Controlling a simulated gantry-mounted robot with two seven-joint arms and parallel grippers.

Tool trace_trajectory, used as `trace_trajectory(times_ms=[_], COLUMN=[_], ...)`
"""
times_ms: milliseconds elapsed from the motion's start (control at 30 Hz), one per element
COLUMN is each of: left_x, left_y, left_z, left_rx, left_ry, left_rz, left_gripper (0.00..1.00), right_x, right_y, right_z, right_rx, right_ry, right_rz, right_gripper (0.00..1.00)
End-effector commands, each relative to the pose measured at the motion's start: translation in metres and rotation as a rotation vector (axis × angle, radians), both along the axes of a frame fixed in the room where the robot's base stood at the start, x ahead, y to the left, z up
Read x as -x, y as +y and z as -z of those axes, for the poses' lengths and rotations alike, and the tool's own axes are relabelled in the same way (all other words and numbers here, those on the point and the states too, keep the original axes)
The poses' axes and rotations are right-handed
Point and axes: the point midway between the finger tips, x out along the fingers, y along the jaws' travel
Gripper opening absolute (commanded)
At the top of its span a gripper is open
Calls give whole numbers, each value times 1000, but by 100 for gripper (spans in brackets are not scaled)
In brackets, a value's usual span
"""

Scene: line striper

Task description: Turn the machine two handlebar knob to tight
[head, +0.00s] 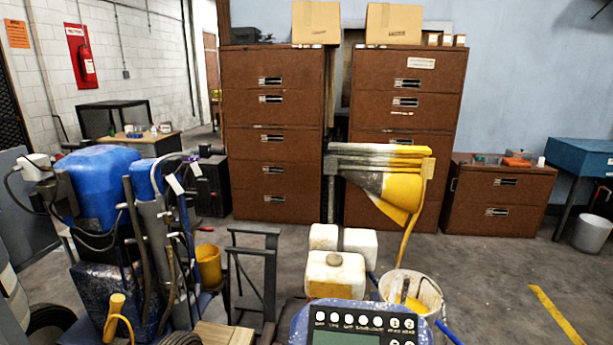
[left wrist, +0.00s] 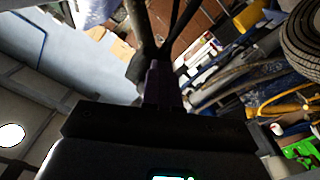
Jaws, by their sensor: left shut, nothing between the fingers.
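A blue striping machine (head: 105,185) with hoses and upright bars stands at the left in the head view. A small purple piece (head: 191,158) shows near its upper bars, close to a dark grip (head: 211,150). I cannot tell whether either belongs to the handlebar knob. A second machine's control panel (head: 345,336), with buttons and a screen, is at the bottom centre. My left gripper (left wrist: 160,68) shows in the left wrist view as dark, closed fingers with nothing between them, in front of dark bars. I cannot tell whether it touches them. No gripper shows in the head view.
White jugs with yellow stains (head: 335,274) and a paint bucket (head: 425,290) stand behind the panel. Brown cabinets (head: 272,155) line the back wall. Open floor (head: 500,270) lies to the right. A tyre (left wrist: 303,30) shows in the left wrist view.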

Motion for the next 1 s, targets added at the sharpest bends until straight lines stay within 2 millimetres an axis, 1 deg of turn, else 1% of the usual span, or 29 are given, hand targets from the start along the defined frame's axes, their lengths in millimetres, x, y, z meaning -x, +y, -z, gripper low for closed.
trace_trajectory(times_ms=[33,233,633,767,1000], left_x=[-3,-3,-1,8,36], left_y=[5,5,2,2,5], left_z=[-11,-10,-2,-2,-1], left_rx=[1,1,2,1,1], left_ry=[-24,-24,-21,-17,-12], left_rz=[-12,-12,-8,-4,-2], left_gripper=[0,0,0,0,0], right_x=[0,0,0,0,0], right_y=[-1,-1,0,1,1], right_z=[-1,-1,-2,-9,-28], right_rx=[3,5,1,-3,-4], right_ry=[1,0,0,0,0], right_rz=[-1,-4,-1,2,3], right_gripper=[43,43,43,43,43])
